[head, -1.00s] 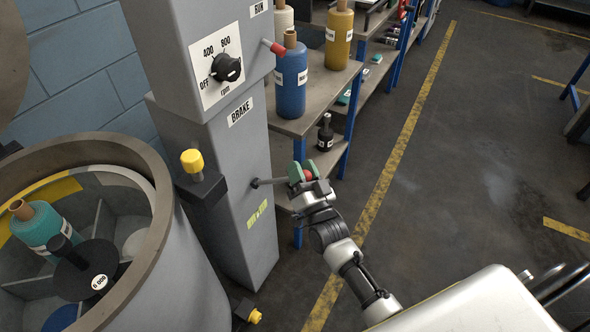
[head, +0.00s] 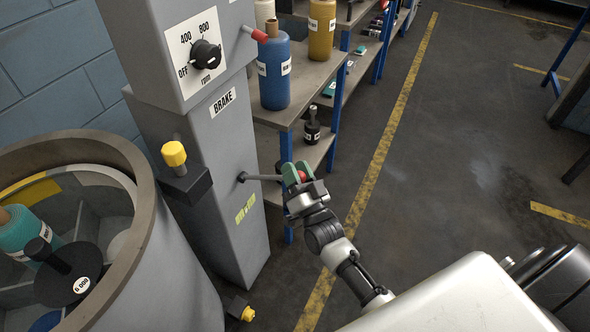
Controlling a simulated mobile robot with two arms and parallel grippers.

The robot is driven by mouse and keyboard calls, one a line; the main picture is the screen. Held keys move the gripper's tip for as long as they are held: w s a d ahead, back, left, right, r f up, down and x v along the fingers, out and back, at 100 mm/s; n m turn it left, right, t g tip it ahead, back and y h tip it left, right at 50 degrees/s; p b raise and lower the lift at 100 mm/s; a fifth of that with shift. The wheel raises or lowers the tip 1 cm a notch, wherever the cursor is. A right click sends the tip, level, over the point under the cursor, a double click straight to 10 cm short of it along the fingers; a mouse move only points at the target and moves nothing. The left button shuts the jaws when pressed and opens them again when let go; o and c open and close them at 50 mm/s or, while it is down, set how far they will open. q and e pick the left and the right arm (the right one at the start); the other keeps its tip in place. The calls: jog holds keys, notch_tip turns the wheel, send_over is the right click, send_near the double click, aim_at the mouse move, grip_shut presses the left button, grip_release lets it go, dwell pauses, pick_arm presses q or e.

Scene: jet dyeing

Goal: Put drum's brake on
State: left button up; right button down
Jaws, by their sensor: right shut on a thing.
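The brake lever (head: 263,178) is a thin grey rod coming out of the right face of the grey control column (head: 214,174), below the BRAKE label (head: 222,102). It stands out roughly level to the right. My right gripper (head: 296,175), with green fingers, is shut on the lever's red-knobbed end; the fingers hide part of the knob. A yellow-green mark (head: 245,209) is on the column below the lever. The open round drum (head: 147,215) stands at the left, with a teal bobbin (head: 22,232) and a black-capped piece inside. My left gripper is out of view.
A dial (head: 206,54) points near OFF, and a red-tipped lever (head: 255,33) sits higher on the column. A yellow knob (head: 174,154) on a black bracket juts out beside the drum. Shelves with bobbins (head: 274,75) stand behind.

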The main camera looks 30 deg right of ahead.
jog(key=shift+f, duration=0.2)
jog(key=c, duration=0.8)
grip_release()
jog(key=shift+s+d+r, duration=0.1)
jog(key=shift+d+r, duration=0.05)
jog(key=shift+o, duration=0.2)
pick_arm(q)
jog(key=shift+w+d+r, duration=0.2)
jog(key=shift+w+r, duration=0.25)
pick_arm(e)
jog(key=v, duration=1.1)
